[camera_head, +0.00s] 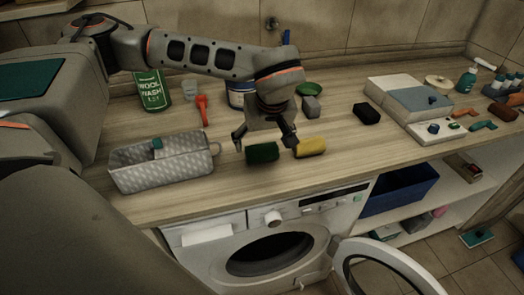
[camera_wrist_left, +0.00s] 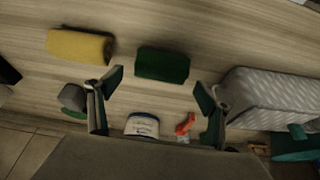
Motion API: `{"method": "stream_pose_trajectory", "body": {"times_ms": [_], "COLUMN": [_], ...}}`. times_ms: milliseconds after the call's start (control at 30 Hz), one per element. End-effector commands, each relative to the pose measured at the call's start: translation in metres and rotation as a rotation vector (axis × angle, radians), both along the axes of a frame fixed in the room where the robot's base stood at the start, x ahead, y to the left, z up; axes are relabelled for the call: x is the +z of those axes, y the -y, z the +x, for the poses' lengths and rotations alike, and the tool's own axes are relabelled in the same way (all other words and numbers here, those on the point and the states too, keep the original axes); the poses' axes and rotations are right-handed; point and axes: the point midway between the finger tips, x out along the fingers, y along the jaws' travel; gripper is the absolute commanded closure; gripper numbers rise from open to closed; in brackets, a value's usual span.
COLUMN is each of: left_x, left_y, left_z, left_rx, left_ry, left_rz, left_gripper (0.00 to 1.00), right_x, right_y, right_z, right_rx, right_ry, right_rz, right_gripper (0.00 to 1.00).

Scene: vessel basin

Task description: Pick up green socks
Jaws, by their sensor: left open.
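The green socks (camera_head: 262,153) are a dark green rolled bundle on the wooden counter near its front edge. They also show in the left wrist view (camera_wrist_left: 163,65), whole and unobstructed, lying beyond and between my fingertips. My left gripper (camera_head: 264,141) is open above and just behind the socks, its two fingers spread to either side. In the left wrist view both fingers of it (camera_wrist_left: 160,84) show with nothing between them. I cannot see the right gripper.
A yellow rolled bundle (camera_head: 311,147) lies close to the right of the socks. A grey patterned basket (camera_head: 165,174) stands to the left. A green wool wash can (camera_head: 152,91), red-handled tool (camera_head: 203,108) and black object (camera_head: 366,113) lie behind. A washing machine (camera_head: 230,248) is below.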

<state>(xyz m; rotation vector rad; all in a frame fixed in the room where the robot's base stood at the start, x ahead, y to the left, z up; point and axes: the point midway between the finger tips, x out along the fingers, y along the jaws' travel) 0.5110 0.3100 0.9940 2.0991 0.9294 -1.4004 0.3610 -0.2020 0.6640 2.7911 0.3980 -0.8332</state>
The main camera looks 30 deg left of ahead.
Motion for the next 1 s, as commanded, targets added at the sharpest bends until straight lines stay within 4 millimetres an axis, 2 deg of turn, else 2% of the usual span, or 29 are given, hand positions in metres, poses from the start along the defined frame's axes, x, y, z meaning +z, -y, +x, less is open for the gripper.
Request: {"method": "stream_pose_trajectory", "body": {"times_ms": [100,233,533,567,667,700,1000], "left_x": [-0.018,-0.031,-0.035,-0.035,-0.035,-0.035,-0.035], "left_y": [-0.002,-0.006,-0.008,-0.008,-0.007,-0.007,-0.007], "left_z": [-0.001,0.004,0.006,0.006,0.006,0.006,0.006], "left_rx": [0.002,0.002,0.001,0.001,0.0,0.0,0.0], "left_ry": [-0.004,-0.003,-0.001,-0.001,-0.001,-0.001,-0.001], "left_rz": [-0.001,-0.001,-0.002,-0.002,-0.001,-0.001,-0.001], "left_gripper": [0.22,0.22,0.22,0.27,0.53,0.57,0.57], "right_x": [0.001,0.0,0.0,0.0,0.0,0.0,0.0], "right_y": [0.0,0.0,0.0,0.0,0.0,0.0,0.0], "right_z": [0.0,0.0,0.0,0.0,0.0,0.0,0.001], "right_rx": [0.0,0.0,0.001,0.001,0.0,0.0,0.0], "right_ry": [0.0,-0.001,-0.001,0.0,0.0,0.0,0.0], "right_rz": [0.0,0.0,0.0,0.001,0.0,0.0,0.0], "right_gripper": [0.6,0.6,0.6,0.6,0.6,0.6,0.6]}}
